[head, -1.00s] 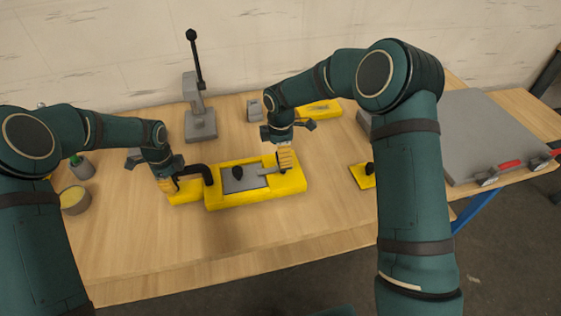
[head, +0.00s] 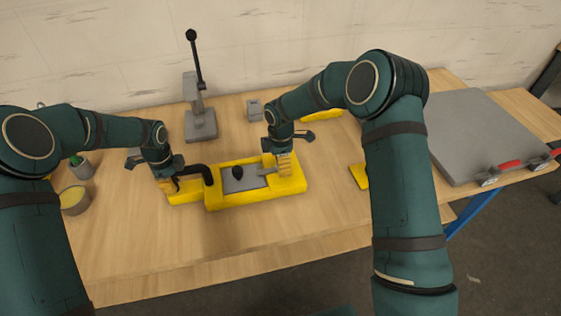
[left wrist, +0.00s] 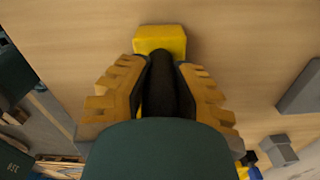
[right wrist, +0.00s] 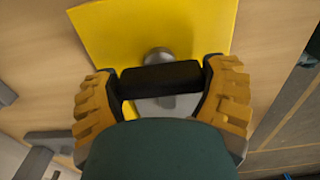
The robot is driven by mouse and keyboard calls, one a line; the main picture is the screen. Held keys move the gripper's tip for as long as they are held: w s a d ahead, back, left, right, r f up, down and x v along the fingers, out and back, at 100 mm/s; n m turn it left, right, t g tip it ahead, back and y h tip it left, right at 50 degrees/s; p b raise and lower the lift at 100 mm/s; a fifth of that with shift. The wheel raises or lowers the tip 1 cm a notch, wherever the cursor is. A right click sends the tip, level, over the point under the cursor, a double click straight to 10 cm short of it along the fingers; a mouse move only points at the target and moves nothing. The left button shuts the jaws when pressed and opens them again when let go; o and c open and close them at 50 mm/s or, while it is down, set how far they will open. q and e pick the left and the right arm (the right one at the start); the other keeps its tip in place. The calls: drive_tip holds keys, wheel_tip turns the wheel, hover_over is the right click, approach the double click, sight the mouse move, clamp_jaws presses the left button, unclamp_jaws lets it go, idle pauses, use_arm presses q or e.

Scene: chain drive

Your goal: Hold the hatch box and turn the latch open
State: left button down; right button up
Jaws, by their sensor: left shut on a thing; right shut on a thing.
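The yellow hatch box (head: 226,203) lies on the table in the head view, with a grey hatch plate (head: 255,183) and a black knob (head: 237,172) on top. My left gripper (head: 172,188) is shut on the box's black handle (head: 196,169), whose bar fills the jaws in the left wrist view (left wrist: 162,88). My right gripper (head: 284,172) is at the right end of the box. It is shut on the black grip of the latch (right wrist: 160,78), seen between the fingers in the right wrist view. The latch's grey arm (head: 268,171) is partly hidden by the fingers.
A grey lever stand (head: 200,122) is behind the box. A small grey block (head: 255,110) and a yellow part (head: 320,114) lie further back. A grey case (head: 480,135) is at the right. Table in front is clear.

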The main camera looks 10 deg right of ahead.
drive_tip(key=shift+m, duration=0.4)
drive_tip(key=m, duration=0.8)
drive_tip(key=shift+m, duration=0.3)
drive_tip(key=m, duration=0.4)
drive_tip(key=shift+a, duration=0.1)
use_arm(q)
drive_tip(key=shift+d, duration=0.1)
use_arm(e)
drive_tip(key=m, duration=0.4)
drive_tip(key=shift+f, duration=0.1)
drive_tip(key=shift+s+m, duration=0.1)
drive_tip(key=shift+m, duration=0.3)
drive_tip(key=o, duration=1.1)
drive_tip(key=shift+o, duration=0.2)
